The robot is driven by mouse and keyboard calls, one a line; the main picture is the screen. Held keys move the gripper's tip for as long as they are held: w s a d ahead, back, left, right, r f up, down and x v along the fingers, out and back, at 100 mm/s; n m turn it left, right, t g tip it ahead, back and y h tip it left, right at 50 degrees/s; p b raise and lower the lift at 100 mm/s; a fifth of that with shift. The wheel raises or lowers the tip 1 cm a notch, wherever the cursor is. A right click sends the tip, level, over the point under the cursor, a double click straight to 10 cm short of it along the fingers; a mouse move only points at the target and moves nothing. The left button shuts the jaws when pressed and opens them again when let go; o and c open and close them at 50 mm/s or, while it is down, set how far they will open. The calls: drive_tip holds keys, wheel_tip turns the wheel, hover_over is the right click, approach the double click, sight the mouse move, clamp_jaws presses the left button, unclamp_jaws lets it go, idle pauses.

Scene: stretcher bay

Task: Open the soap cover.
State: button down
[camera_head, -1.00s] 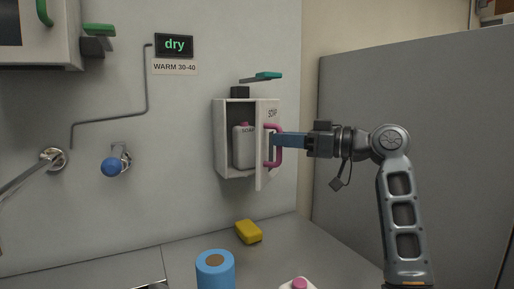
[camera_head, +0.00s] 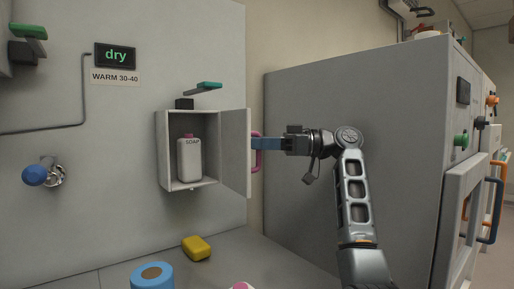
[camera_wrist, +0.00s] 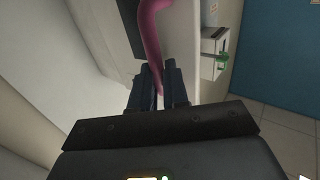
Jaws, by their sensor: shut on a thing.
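The soap cover (camera_head: 235,150) is a white door hinged at the right side of a small wall cabinet (camera_head: 163,150). It stands wide open, and its inner face shows in the head view. Inside is a white soap bottle (camera_head: 189,160) with a pink cap, marked SOAP. The cover's pink handle (camera_head: 257,136) is on its far side, partly hidden. My gripper (camera_head: 256,143) is shut on this handle, coming from the right. In the wrist view the pink handle (camera_wrist: 151,35) runs down between the fingers of my gripper (camera_wrist: 157,75).
A teal lever (camera_head: 208,86) is above the cabinet. A yellow sponge (camera_head: 196,248) and a blue roll (camera_head: 152,275) are on the counter (camera_head: 235,262) below. A large grey cabinet (camera_head: 340,100) stands close behind my arm on the right.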

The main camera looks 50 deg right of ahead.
drive_tip(key=shift+w+f, duration=0.25)
drive_tip(key=shift+w, duration=0.1)
drive_tip(key=c, duration=1.1)
unclamp_jaws()
drive_tip(key=shift+f, duration=0.1)
drive_tip(key=shift+s+d, duration=0.1)
